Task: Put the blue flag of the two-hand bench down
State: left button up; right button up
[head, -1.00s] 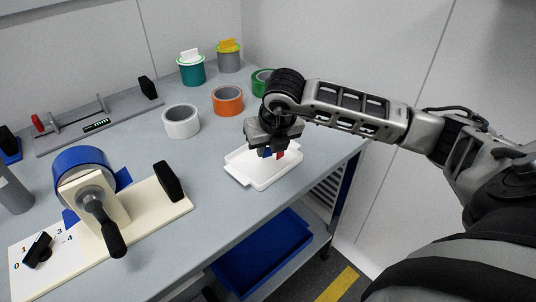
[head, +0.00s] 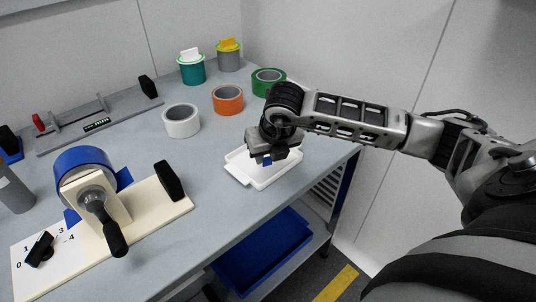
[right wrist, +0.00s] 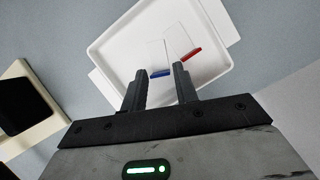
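My right gripper (head: 268,155) is low over the white tray (head: 238,174) on the bench. Its two fingers stand either side of the blue flag (right wrist: 161,73), a pale card with a blue edge, which they appear to grip across its width. The blue edge also shows just under the gripper in the head view (head: 267,161). The red flag (right wrist: 191,53), a similar card with a red edge, lies in the tray beside it; the gripper hides it in the head view. Whether the blue flag touches the tray floor is unclear. My left gripper is out of view.
A cream board (head: 142,222) with a blue roll (head: 82,160) and black handle stands left of the tray. White (head: 181,121), orange (head: 228,99) and green (head: 268,82) rolls stand behind. A grey fixture (head: 75,130) lies at back left. The bench's front edge is near the tray.

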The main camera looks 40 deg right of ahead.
jog(key=v, duration=1.1)
jog(key=shift+r, duration=0.2)
jog(key=shift+s+f, duration=0.1)
